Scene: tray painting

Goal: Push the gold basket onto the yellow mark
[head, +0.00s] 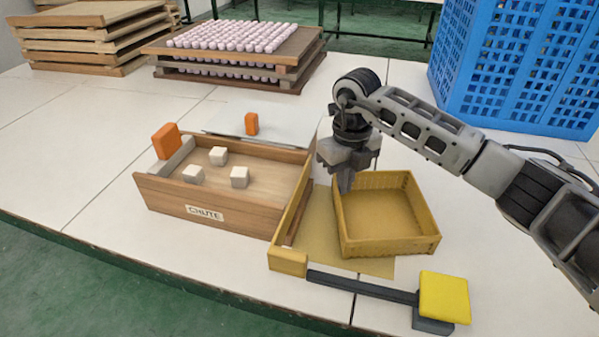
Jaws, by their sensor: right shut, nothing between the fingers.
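The gold basket (432,238) is a square, open, empty tray right of the picture's middle. A flat dull-yellow patch, which looks like the yellow mark (318,238), lies on the table. It shows left of the basket and along its front edge. The basket appears to cover part of it and reaches past its right side. My right gripper (346,184) is shut and empty, pointing down at the basket's back left corner. I cannot tell whether its fingertips touch the left wall or hang just inside it. My left gripper is not in view.
A wooden chute box (165,198) with white cubes stands left, beside a yellow bar (287,262). A dark lever (360,287) with a yellow square pad (444,296) lies in front. A blue crate (500,75) stands back right. Stacked trays (285,72) stand behind.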

